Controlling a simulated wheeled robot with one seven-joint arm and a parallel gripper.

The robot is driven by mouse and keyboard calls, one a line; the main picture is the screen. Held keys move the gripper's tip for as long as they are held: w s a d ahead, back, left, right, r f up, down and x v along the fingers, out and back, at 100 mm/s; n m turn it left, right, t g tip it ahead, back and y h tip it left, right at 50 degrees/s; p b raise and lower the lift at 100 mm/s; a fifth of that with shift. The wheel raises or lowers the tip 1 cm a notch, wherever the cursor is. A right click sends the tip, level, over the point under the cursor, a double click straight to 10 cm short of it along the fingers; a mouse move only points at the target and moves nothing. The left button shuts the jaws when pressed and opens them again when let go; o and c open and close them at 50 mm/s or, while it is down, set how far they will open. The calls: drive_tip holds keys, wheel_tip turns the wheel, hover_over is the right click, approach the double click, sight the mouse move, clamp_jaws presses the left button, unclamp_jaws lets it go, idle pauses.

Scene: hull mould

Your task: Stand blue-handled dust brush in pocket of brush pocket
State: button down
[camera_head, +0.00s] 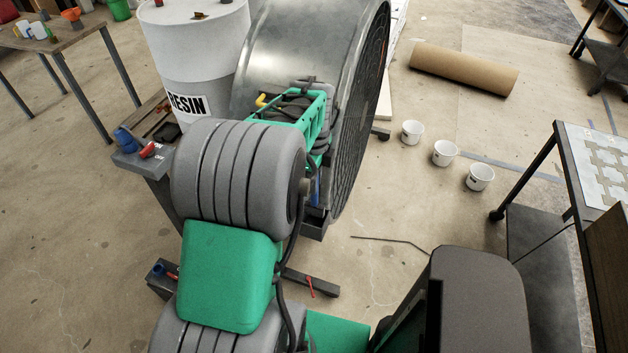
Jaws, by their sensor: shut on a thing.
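My gripper (316,160) is at the far end of my green and grey arm, in front of the big round mould. Its fingertips are mostly hidden by my arm. A narrow blue strip (316,190) shows just below it and looks like the handle of the blue-handled dust brush. The gripper is shut on it. The bristles are hidden. I cannot make out the brush pocket; a dark grey box-like part (315,224) shows below the blue strip, but I cannot tell what it is.
The large round mould (290,40) stands close beyond my gripper, with a white resin drum (195,50) to its left. Three white buckets (445,153) stand on the floor at right, near a cardboard roll (463,72). A dark-framed table (595,165) is at far right.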

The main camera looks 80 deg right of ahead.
sight(314, 199)
drive_tip(key=shift+f+b, duration=2.35)
drive_tip(key=shift+f, duration=1.55)
drive_tip(key=c, duration=1.3)
unclamp_jaws()
drive_tip(key=shift+o, duration=0.2)
wheel_tip(314, 199, up, 8)
drive_tip(key=shift+b, duration=0.4)
